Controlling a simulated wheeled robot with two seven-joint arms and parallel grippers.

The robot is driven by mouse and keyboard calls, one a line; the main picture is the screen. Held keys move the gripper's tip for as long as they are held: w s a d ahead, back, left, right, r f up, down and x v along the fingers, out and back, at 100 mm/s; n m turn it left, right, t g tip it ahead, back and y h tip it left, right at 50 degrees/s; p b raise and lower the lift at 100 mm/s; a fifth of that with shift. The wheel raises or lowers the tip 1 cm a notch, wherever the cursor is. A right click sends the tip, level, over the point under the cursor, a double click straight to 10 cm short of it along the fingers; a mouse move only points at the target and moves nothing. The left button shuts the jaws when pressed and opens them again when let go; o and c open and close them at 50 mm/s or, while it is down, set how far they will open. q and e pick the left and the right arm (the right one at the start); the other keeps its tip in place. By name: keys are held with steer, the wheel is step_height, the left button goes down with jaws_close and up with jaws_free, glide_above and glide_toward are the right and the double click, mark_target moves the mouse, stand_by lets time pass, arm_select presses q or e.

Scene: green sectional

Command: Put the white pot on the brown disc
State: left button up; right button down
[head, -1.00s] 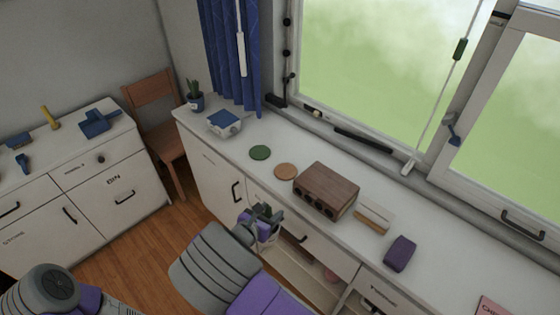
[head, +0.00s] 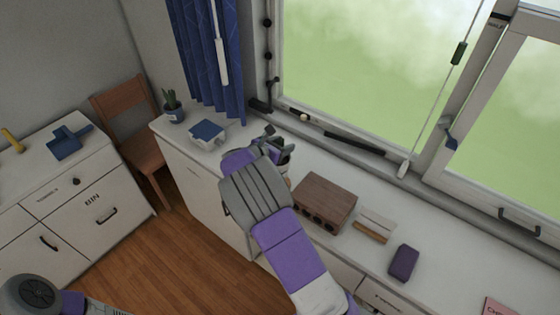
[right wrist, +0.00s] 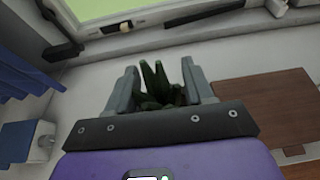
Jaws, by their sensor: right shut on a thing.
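My right gripper (head: 274,143) is over the counter by the window, shut on the white pot (head: 286,158). The pot holds a dark green plant, and only part of it shows past the gripper. In the right wrist view the plant's leaves (right wrist: 160,82) stand between the two fingers (right wrist: 162,92); the pot's body is hidden there. The brown disc is mostly or wholly hidden behind my right arm and the pot, so I cannot tell how far the pot is from it. My left gripper is out of view.
A wooden box (head: 325,198) stands just right of the pot. A blue-and-white box (head: 207,133) and a potted cactus (head: 173,108) are to the left. A wood-and-white block (head: 374,226) and a purple block (head: 403,262) lie further right. The window sill runs behind.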

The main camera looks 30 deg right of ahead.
steer(key=shift+w+f, duration=0.1)
steer(key=shift+f, duration=2.4)
steer(key=shift+b, duration=0.3)
steer(key=shift+f, duration=0.15)
steer(key=shift+c, duration=2.1)
jaws_free()
